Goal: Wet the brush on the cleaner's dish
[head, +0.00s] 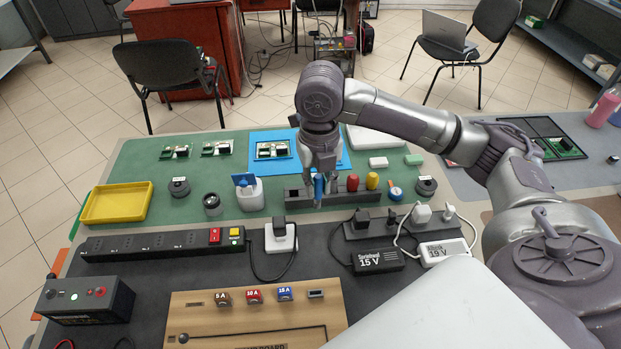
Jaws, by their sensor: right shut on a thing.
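My right gripper (319,198) points down over the dark tool rack (292,196) in the middle of the bench. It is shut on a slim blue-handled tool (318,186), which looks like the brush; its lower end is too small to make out. I cannot tell whether the tool still touches the rack. The cleaner looks to be the white bottle with a blue top (249,194), standing upright just left of the rack. Its dish is too small to make out clearly. The gripper is to the right of the bottle, apart from it. My left gripper is not in view.
A red handle (352,183) and a yellow handle (372,181) stand in the rack close to the right of my gripper. A dark round jar (212,205) and a yellow tray (117,202) are left of the bottle. A power strip (160,244) lies in front.

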